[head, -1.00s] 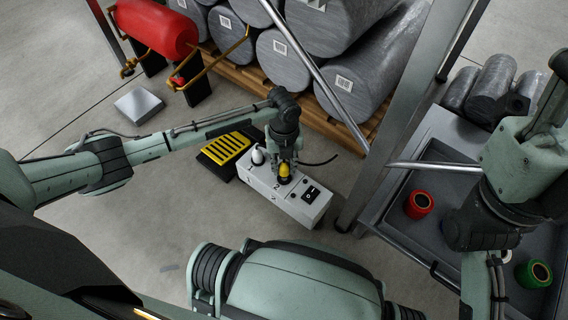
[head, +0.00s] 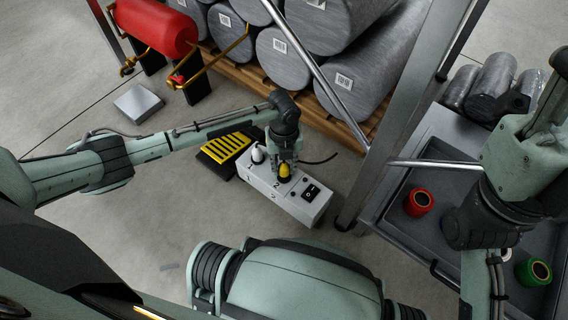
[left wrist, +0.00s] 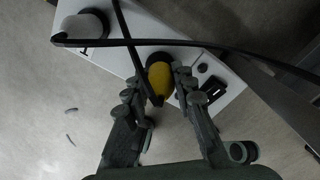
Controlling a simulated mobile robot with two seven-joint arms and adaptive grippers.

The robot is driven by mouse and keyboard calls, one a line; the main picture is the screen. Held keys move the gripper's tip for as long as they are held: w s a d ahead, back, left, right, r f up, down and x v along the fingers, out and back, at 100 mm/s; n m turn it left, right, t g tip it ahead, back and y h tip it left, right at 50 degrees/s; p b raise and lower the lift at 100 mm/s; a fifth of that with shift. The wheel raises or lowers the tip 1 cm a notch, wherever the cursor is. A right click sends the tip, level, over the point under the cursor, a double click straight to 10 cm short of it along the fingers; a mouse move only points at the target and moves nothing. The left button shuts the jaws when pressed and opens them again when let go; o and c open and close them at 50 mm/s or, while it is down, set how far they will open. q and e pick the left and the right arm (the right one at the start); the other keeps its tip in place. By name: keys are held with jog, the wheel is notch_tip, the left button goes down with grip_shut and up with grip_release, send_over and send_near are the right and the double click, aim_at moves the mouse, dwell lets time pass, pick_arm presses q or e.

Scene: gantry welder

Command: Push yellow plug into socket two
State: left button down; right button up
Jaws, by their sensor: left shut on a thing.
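The yellow plug (head: 284,170) stands upright at the socket marked 2 on the white socket box (head: 309,211). It also shows in the left wrist view (left wrist: 160,79), between the two fingers. My left gripper (head: 287,163) reaches down from above and is shut on the yellow plug; its fingertips (left wrist: 166,84) lie on both sides of it. The plug's lower end is hidden, so I cannot tell how deep it sits. My right arm shows at the right, but its gripper is not visible.
A white plug (head: 258,155) stands at socket 1. A black switch (head: 311,192) is on the box's right end. A black and yellow striped block (head: 227,147) is beside the box. A grey cart (head: 400,222) holds red and green spools. A frame post stands near the box.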

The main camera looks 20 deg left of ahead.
pick_arm(q)
jog(key=shift+f+b, duration=0.3)
jog(key=shift+f, duration=0.5)
jog(key=c, duration=1.2)
grip_release()
jog(key=shift+o, duration=0.2)
notch_tip(320, 180, up, 12)
